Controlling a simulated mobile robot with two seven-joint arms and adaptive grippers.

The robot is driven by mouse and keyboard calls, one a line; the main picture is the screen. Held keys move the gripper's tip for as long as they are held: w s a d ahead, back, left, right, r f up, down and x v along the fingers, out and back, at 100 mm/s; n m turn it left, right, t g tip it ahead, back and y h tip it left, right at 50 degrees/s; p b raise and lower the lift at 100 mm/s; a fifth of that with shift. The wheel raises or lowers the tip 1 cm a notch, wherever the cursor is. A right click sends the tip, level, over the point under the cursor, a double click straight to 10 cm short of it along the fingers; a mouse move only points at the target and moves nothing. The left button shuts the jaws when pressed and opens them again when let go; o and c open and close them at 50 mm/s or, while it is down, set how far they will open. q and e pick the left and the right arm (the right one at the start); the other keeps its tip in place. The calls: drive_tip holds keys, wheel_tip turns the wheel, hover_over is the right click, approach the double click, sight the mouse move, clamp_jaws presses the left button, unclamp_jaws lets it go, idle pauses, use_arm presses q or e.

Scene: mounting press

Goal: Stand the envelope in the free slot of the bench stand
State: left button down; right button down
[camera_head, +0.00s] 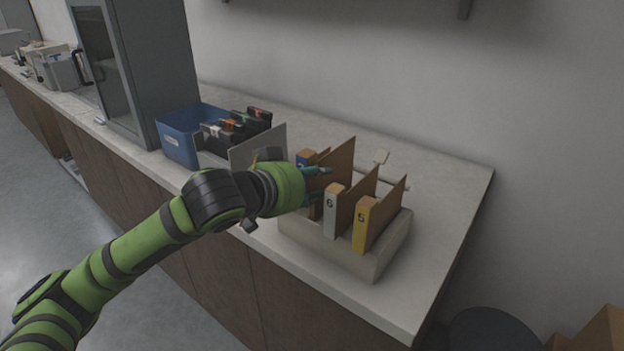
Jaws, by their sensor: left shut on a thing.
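The pale bench stand (376,262) sits near the right end of the bench. It holds a brown envelope with a yellow end marked 5 (361,224) and one with a grey end marked 6 (332,212). My left gripper (322,171) is over the stand's left part, shut on a brown envelope (341,163). A blue end shows just behind my gripper and seems to belong to this envelope. The held envelope rises higher than the other two. Its lower part is hidden, so I cannot tell whether it is in a slot. My right gripper is not in view.
A blue bin (181,140) and several dark items with coloured ends (234,130) stand left of the stand. A light upright panel (259,144) is between them and the stand. A grey cabinet (143,65) stands further left. The bench's right end (447,215) is clear.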

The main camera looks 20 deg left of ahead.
use_arm(q)
drive_tip(key=shift+f+b, duration=1.05)
drive_tip(key=shift+f, duration=1.05)
drive_tip(key=c, duration=0.8)
unclamp_jaws()
drive_tip(key=shift+o, duration=0.2)
drive_tip(key=shift+s, duration=0.1)
drive_tip(key=v, duration=0.7)
